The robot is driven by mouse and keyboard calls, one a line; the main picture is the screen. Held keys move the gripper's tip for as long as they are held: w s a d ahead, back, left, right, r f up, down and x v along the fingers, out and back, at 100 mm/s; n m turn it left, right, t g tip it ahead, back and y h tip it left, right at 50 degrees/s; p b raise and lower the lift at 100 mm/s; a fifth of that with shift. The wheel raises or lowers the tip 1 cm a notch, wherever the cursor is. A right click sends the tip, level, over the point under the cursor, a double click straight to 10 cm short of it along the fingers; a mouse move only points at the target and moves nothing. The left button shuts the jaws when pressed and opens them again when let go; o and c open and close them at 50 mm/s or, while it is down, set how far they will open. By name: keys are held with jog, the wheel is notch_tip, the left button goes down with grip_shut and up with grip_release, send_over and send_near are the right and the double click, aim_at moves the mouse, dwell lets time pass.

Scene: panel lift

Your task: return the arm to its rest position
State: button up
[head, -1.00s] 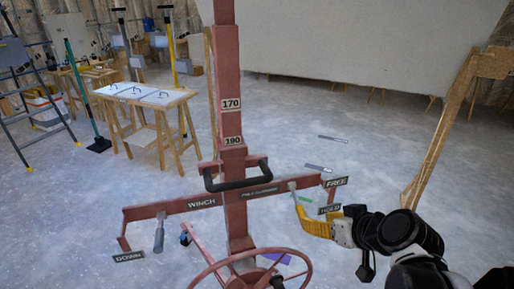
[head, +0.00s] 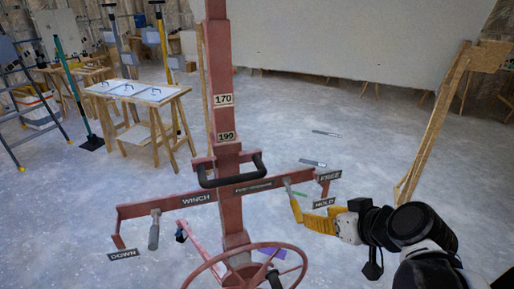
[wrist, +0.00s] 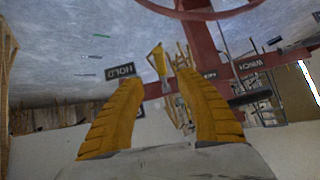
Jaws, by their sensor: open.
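My gripper (head: 312,221) is yellow and stands to the right of the red panel lift (head: 225,118), near the HOLD label (head: 324,203) at the right end of the crossbar. The wrist picture appears upside down. The HOLD label (wrist: 120,71) and the lift's red bars (wrist: 205,52) show beyond the fingers. Whether a finger touches the lever or label by the crossbar's end, I cannot tell. My dark and white arm reaches in from the lower right.
The lift's handwheel (head: 250,268) is at the bottom middle. A wooden table (head: 140,92) with white sheets stands at the back left, by a ladder (head: 14,100). A wooden frame post (head: 432,125) stands on the right. The concrete floor behind the lift is mostly clear.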

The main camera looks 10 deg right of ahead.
jog(key=s+a+g+h, duration=0.1)
jog(key=s+a+g, duration=0.1)
jog(key=s+a, duration=0.2)
jog(key=a, duration=0.2)
jog(key=shift+a+f+m+g+h, duration=0.3)
jog(key=shift+a+f+g, duration=0.05)
jog(key=shift+f+g, duration=0.05)
dwell(0.5)
